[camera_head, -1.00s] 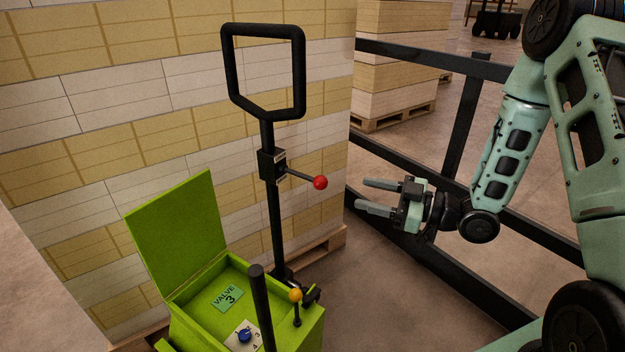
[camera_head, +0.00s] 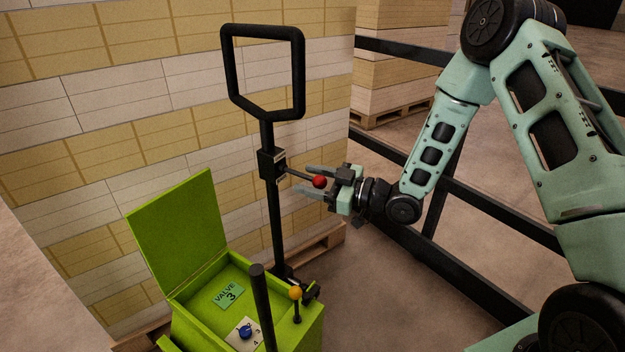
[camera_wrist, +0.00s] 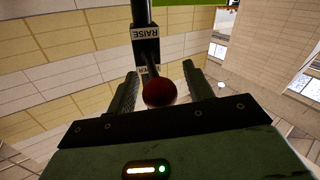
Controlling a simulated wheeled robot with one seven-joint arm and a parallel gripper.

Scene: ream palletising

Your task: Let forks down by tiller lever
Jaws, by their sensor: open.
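The tiller lever (camera_head: 300,176) is a short dark rod with a red ball knob (camera_head: 319,182), sticking out to the right from a black box (camera_head: 272,164) on the upright tiller (camera_head: 275,225). My gripper (camera_head: 310,180) is open, with its fingers on either side of the knob and pointing at the box. In the wrist view the red knob (camera_wrist: 159,93) sits between the two open fingers, apart from both as far as I can see. The box there carries a label reading RAISE (camera_wrist: 146,33); a lower label is partly hidden. The forks are not visible.
A tall stack of reams (camera_head: 100,130) stands behind the tiller. A black rail (camera_head: 490,200) runs behind my arm.

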